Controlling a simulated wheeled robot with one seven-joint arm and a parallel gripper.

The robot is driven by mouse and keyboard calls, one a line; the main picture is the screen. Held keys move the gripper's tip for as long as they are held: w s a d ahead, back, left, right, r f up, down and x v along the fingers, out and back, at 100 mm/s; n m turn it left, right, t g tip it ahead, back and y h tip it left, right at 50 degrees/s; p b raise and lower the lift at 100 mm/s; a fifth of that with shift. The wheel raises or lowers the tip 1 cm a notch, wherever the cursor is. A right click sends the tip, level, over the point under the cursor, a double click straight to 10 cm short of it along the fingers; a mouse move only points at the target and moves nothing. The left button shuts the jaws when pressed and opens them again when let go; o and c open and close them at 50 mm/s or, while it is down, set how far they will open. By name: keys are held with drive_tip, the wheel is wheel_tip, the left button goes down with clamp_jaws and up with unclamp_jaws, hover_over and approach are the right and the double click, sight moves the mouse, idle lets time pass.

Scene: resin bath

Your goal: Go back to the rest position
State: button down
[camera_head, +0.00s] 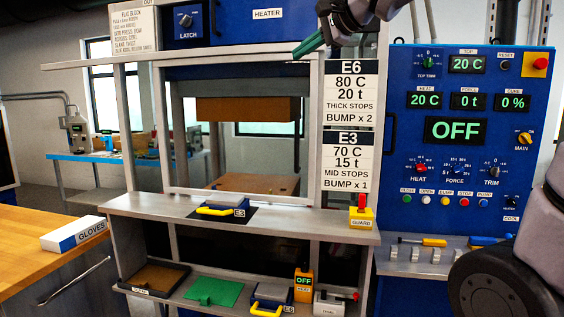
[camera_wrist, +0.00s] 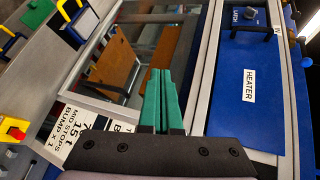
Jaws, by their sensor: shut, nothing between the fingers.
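My gripper (camera_head: 309,45) is high up in the head view, in front of the press frame's upper right corner, just below the blue heater unit (camera_head: 230,22). In the wrist view, my gripper's green fingers (camera_wrist: 160,85) are together with nothing between them. The fingers point toward the press opening, beside the blue heater panel (camera_wrist: 245,120). My gripper is apart from the mould with the yellow handle (camera_head: 222,208), which sits on the press shelf.
A control panel (camera_head: 468,140) reading OFF stands at the right. Sign cards (camera_head: 350,125) hang beside the press. A yellow guard switch (camera_head: 361,214) sits on the shelf edge. The lower shelf holds a green sheet (camera_head: 213,291). A wooden counter (camera_head: 30,235) with a gloves box (camera_head: 73,234) is at left.

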drive_tip(key=s+d+f+n+g+h, duration=0.2)
drive_tip(key=s+d+f+n+h, duration=0.4)
drive_tip(key=s+d+f, duration=1.2)
drive_tip(key=shift+d+f+n+g+h, duration=0.35)
drive_tip(key=shift+d+f+h, duration=0.35)
drive_tip(key=shift+d+f, duration=0.3)
drive_tip(key=shift+r, duration=0.1)
